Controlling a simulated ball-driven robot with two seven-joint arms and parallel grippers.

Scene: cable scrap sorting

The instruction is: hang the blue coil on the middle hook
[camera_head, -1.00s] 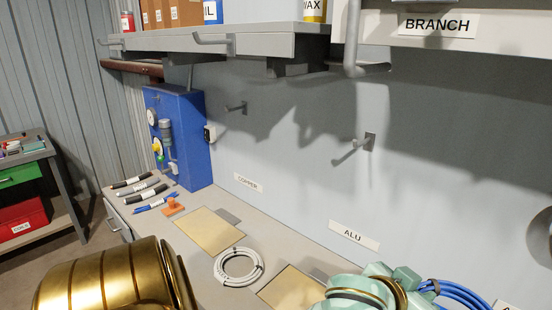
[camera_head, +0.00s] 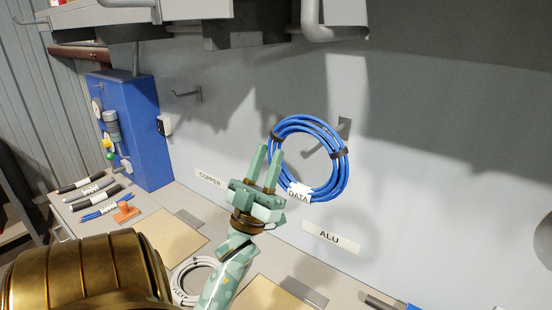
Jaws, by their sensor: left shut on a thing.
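The blue coil (camera_head: 340,178), with black ties and a white DATA tag (camera_head: 299,194), is upright in front of the wall. My left gripper (camera_head: 267,167) is at the coil's left side, fingers pointing up, shut on its left edge. The middle hook (camera_head: 343,130) is on the wall above the ALU label (camera_head: 335,237). Its peg shows through the coil's opening, and the coil's upper right part crosses in front of it. I cannot tell whether the coil rests on the peg. My right gripper is out of view.
Another hook (camera_head: 187,93) is bare above the COPPER label (camera_head: 211,178). A shelf (camera_head: 130,27) overhangs the top. The bench holds a white coil (camera_head: 182,284), flat tan plates (camera_head: 172,233), cable pieces (camera_head: 88,189) and a blue box (camera_head: 145,130).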

